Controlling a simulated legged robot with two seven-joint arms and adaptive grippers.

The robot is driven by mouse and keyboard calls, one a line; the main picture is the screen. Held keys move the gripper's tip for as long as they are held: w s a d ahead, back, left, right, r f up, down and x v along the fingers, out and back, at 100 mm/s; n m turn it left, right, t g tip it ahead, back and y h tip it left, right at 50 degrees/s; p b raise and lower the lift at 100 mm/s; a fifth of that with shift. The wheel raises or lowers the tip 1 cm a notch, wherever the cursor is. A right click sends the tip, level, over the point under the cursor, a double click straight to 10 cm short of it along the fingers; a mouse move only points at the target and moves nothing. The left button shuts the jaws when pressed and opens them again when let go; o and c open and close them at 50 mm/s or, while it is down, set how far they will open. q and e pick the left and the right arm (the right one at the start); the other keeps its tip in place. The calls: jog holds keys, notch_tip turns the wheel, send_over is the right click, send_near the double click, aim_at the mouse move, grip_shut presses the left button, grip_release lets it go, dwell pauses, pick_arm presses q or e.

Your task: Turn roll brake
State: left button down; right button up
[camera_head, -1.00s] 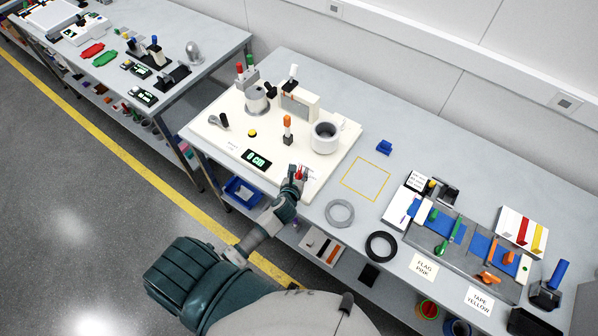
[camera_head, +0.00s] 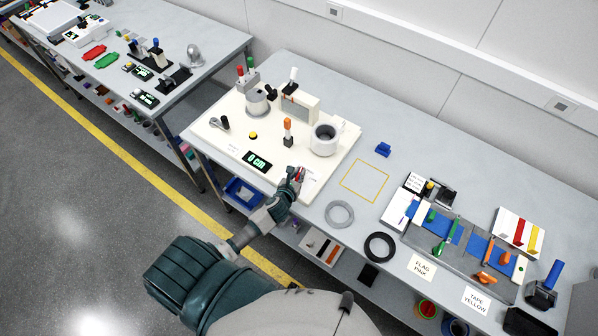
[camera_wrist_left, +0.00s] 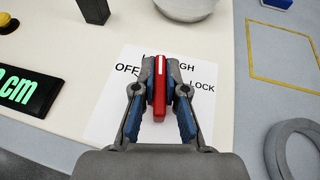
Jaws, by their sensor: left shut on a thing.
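The roll brake is a red bar-shaped knob (camera_wrist_left: 159,92) with a white line on it. It stands on a white label (camera_wrist_left: 106,108) at the front of the cream board (camera_head: 222,135). The label reads OFF, a word starting with L, HIGH and LOCK. In the left wrist view the white line points up, between the L word and HIGH. My left gripper (camera_head: 297,174) is shut on the red knob, one finger on each side. The fingers hide part of the label and knob base. My right gripper is not in view.
A display (camera_head: 257,161) on the board reads 0 cm. Behind it stand an orange-topped lever (camera_head: 288,130) and a white cup (camera_head: 324,139). A grey ring (camera_head: 340,214) and a black ring (camera_head: 380,247) lie to the right. The yellow-outlined square (camera_head: 364,181) is empty.

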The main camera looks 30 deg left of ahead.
pick_arm(q)
jog(key=m+h+p, duration=0.2)
jog(key=h, duration=0.1)
jog(key=shift+a+r+m, duration=0.15)
jog(key=shift+r+m, duration=0.05)
jog(key=shift+m, duration=0.2)
jog(key=shift+f+m+h+p, duration=0.1)
jog(key=shift+m+h+p, duration=0.3)
jog(key=shift+m+h, duration=0.5)
jog(key=m+g+h, duration=0.1)
jog(key=m+h, duration=0.1)
jog(key=h, duration=0.1)
jog(key=shift+w+f+m, duration=0.1)
jog(key=shift+f+m, duration=0.05)
jog(key=shift+m, duration=0.15)
jog(key=m+g+h+b, duration=0.2)
jog(key=shift+f+m+h, duration=0.15)
jog(key=shift+m+h, duration=0.15)
jog(key=shift+h, duration=0.1)
jog(key=m+g+h+b, duration=0.2)
jog(key=m+b, duration=0.1)
jog(key=shift+g, duration=0.3)
jog(key=shift+m+g+h+b, duration=0.8)
jog(key=shift+m+g+b, duration=0.2)
jog(key=shift+b, duration=0.25)
jog(key=shift+r, duration=0.2)
jog(key=c, duration=1.2)
grip_release()
